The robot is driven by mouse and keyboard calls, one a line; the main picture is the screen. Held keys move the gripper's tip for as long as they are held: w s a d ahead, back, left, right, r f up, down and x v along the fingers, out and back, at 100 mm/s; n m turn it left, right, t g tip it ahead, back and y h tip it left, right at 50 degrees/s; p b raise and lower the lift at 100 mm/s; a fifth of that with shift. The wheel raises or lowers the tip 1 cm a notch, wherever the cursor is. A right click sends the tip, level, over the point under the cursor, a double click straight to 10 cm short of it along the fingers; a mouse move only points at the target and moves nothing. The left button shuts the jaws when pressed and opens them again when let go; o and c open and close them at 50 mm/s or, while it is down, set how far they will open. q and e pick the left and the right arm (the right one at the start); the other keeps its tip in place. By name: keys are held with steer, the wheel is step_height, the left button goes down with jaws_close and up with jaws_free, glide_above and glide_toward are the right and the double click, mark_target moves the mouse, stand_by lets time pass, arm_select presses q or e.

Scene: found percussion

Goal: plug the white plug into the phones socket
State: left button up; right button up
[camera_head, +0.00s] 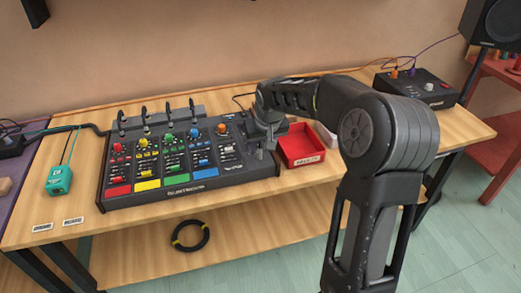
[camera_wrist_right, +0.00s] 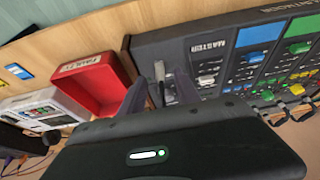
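My right gripper (camera_head: 262,142) is over the right end of the dark mixer (camera_head: 125,203), pointing down by its master section. In the right wrist view, the two fingers of the gripper (camera_wrist_right: 161,88) stand apart over the mixer's edge (camera_wrist_right: 143,52), left of the MASTER label (camera_wrist_right: 207,48). A thin pale grey piece (camera_wrist_right: 158,75) shows between them. I cannot tell whether it is the white plug or whether the fingers touch it. The white plug cannot be made out surely anywhere else. I cannot pick out the phones socket, and the arm hides part of that end. My left gripper is not in view.
A red tray (camera_head: 318,143) stands just right of the mixer, close to my gripper. A black box (camera_head: 440,96) with plugged cables is at the back right. A teal box (camera_head: 60,181) lies at the left. A black cable coil (camera_head: 190,236) lies below the tabletop.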

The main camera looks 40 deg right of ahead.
steer(key=shift+v, duration=2.65)
